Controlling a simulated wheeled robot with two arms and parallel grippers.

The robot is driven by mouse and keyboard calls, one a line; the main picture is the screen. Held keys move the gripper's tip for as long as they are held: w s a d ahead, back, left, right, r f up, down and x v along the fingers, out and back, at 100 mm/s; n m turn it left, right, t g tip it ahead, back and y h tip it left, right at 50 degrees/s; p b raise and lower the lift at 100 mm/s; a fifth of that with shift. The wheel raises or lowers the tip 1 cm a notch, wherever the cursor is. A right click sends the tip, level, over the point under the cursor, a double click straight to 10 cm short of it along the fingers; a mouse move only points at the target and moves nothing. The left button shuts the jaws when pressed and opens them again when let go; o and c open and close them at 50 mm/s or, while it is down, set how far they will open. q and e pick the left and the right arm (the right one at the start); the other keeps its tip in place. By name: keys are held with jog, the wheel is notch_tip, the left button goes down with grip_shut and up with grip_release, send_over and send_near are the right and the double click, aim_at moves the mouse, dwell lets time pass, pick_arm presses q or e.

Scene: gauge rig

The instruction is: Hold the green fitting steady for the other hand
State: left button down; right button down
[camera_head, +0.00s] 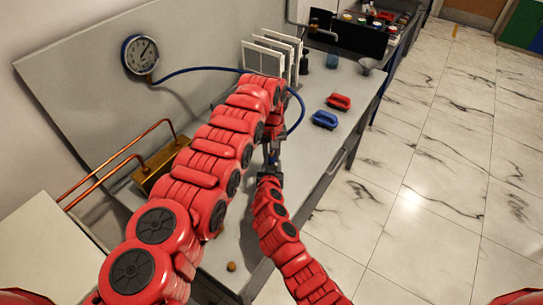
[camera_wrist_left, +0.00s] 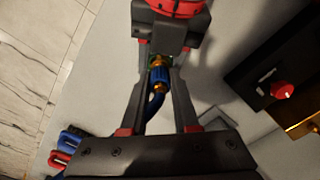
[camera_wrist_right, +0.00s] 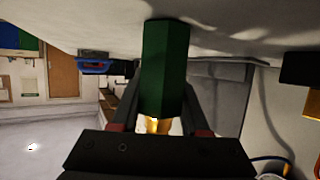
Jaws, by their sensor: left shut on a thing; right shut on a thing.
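The green fitting (camera_wrist_right: 165,65) is a long green six-sided piece, large in the right wrist view between the fingers of my right gripper (camera_head: 268,175), which is shut on it. Brass shows below it. My left gripper (camera_head: 272,148) is shut on the blue hose end (camera_wrist_left: 158,76), a blue collar with brass parts. In the left wrist view the two grippers face each other closely, and a little green shows by the brass. I cannot tell whether the hose end and the fitting touch. The head view hides the fitting.
The blue hose (camera_head: 205,69) runs from a round gauge (camera_head: 141,54) on the back panel. A brass block (camera_head: 155,178) with copper pipes stands at left. White panels (camera_head: 268,55), a red object (camera_head: 338,101), a blue one (camera_head: 325,119) and a funnel (camera_head: 367,65) stand further back.

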pick_arm(q)
jog(key=shift+r, duration=0.15)
jog(key=shift+r, duration=2.35)
pick_arm(e)
jog(key=shift+c, duration=1.6)
grip_release()
jog(key=v, duration=1.2)
jog(key=shift+r, duration=0.1)
